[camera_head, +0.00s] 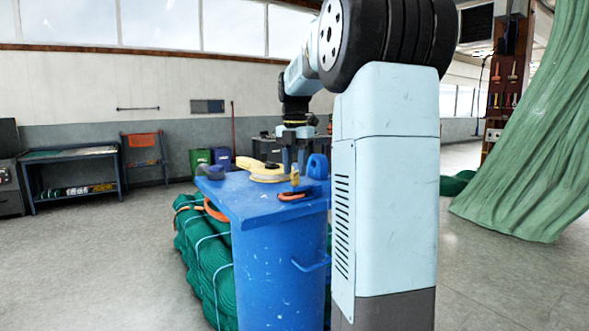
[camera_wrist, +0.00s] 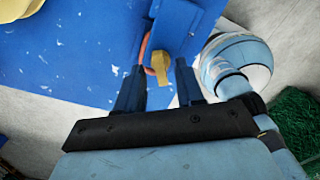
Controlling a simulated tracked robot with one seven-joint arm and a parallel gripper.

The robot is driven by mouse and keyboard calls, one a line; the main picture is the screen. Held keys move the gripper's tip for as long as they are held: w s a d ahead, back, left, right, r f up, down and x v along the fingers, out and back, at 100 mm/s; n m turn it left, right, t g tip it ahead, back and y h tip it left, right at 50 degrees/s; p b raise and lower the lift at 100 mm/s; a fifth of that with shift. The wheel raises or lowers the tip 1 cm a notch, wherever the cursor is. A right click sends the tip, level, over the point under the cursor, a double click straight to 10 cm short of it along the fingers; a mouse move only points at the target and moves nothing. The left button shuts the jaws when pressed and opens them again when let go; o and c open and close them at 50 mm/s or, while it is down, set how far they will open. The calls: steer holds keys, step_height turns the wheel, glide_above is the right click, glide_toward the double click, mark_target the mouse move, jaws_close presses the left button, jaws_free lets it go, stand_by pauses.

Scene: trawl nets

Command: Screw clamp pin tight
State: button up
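A small yellow pin head (camera_wrist: 160,62) sits against a blue clamp block (camera_wrist: 176,22) in the wrist view, with an orange loop partly behind it. In the head view, the yellow pin (camera_head: 295,178) stands near the right end of the blue tabletop. My gripper (camera_head: 295,168) points down just above it. In the wrist view, the fingers of my gripper (camera_wrist: 159,72) are apart, one on each side of the yellow head, with gaps showing. Whether they touch it cannot be told. The pin's shank is hidden.
The blue top (camera_head: 240,198) rests on a blue bin (camera_head: 278,270). A yellow object (camera_head: 262,172) and an orange-rimmed ring (camera_head: 292,196) lie on it. Green net bundles (camera_head: 205,255) are stacked beside the bin. Open floor lies left; a green net (camera_head: 535,150) hangs right.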

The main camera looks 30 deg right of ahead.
steer(key=shift+f, duration=0.45)
jaws_close()
steer(key=shift+a, duration=0.1)
